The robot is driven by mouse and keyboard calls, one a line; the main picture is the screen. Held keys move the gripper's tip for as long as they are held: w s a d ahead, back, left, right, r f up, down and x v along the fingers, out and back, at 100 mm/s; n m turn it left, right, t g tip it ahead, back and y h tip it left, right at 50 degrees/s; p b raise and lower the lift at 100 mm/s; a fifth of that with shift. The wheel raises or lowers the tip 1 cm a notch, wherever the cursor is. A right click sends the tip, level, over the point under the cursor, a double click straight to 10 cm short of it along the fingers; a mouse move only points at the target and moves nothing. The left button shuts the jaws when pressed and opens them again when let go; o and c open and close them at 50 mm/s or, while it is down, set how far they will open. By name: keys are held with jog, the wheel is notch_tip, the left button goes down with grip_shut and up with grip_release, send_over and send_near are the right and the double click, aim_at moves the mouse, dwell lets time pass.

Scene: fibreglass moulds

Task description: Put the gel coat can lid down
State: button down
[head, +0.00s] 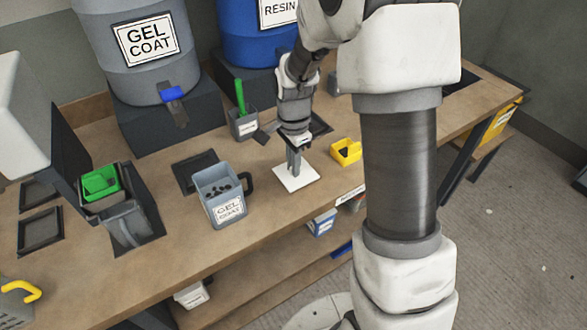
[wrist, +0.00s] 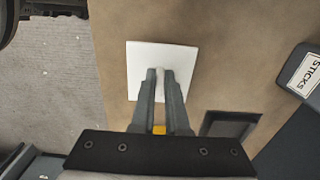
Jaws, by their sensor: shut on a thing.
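The gel coat can lid is a flat white square (head: 283,182) with a small upright grip. It shows in the wrist view as a white square (wrist: 141,62). My gripper (head: 294,168) is above its middle, with both fingers (wrist: 160,74) closed on the grip. The lid is level and at or just above the brown bench; I cannot tell whether it touches.
A yellow holder (head: 346,151) stands to the right of the lid. A grey cup with a green handle (head: 243,124) is behind. A dark mat (head: 195,172) lies behind the can. The sticks box (wrist: 305,77) is at the right in the wrist view. Bare bench (head: 262,215) lies in front.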

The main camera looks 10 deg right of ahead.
jog(key=shift+f, duration=0.85)
jog(key=shift+f, duration=0.1)
jog(key=c, duration=0.9)
grip_release()
notch_tip(320, 180, up, 12)
jog(key=p, duration=0.1)
jog(key=s+r+n+t, duration=0.2)
jog(key=s+r+n, duration=0.2)
jog(key=s, duration=0.2)
jog(key=s+r+n+t, duration=0.1)
jog(key=s+r+n, duration=0.3)
jog(key=s, duration=0.3)
jog(key=s+r+n+t, duration=0.2)
jog(key=s+r+n, duration=0.2)
jog(key=s+n, duration=0.2)
jog(key=shift+s+d+r+t, duration=0.1)
jog(key=shift+s+d+t, duration=0.2)
jog(key=shift+s, duration=0.35)
